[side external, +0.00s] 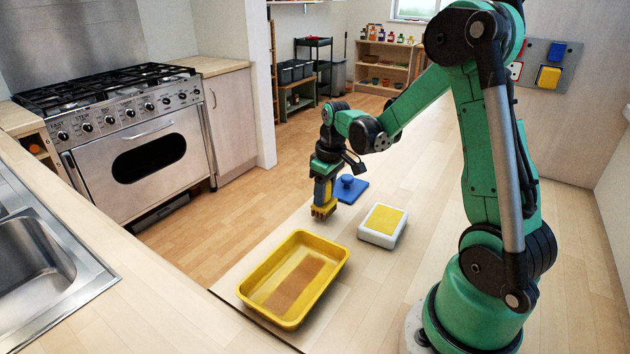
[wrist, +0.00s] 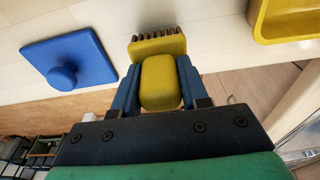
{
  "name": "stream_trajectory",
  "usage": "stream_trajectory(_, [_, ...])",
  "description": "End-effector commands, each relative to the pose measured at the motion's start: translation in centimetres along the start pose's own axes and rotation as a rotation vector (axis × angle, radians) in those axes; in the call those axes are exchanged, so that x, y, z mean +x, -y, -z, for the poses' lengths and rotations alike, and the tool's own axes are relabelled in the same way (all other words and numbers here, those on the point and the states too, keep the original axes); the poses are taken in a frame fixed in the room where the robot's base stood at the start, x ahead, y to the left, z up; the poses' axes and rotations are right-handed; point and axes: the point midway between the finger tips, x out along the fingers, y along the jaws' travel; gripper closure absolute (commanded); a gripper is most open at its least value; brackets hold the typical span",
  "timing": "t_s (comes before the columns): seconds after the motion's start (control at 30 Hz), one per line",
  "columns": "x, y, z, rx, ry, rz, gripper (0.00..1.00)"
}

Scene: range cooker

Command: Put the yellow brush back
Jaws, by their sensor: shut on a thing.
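The yellow brush (side external: 324,209) has a yellow body and a row of brown bristles at its lower end. My gripper (side external: 325,190) is shut on it, and the brush hangs bristles down. In the wrist view the brush (wrist: 160,75) sits between the two blue fingers of my gripper (wrist: 160,88). In the side view it is just above or at the counter; I cannot tell if it touches. A yellow tray (side external: 337,270) lies in front of it on the counter, with a brownish strip on its floor. The tray also shows at the upper right of the wrist view (wrist: 262,30).
A blue plate with a knob (side external: 350,188) lies just behind the gripper. A white block with a yellow top (side external: 383,225) lies to its right. A wall panel (side external: 533,68) carries coloured items. The counter edge is left of the tray, with a cooker (side external: 130,140) beyond.

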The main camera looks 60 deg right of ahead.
Motion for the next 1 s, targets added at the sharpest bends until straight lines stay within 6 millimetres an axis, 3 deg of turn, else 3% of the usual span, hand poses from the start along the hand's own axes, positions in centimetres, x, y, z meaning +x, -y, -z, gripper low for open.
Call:
stream_trajectory(0.47, [1.18,0.01,-0.17,0.0,0.0,0.0,1.0])
stream_trajectory(0.5, [1.14,0.01,-0.16,0.0,0.0,0.0,0.5])
stream_trajectory(0.57, [1.13,0.02,-0.16,0.0,0.0,0.0,0.33])
stream_trajectory(1.0, [0.43,0.01,-0.13,0.0,0.0,0.0,0.3])
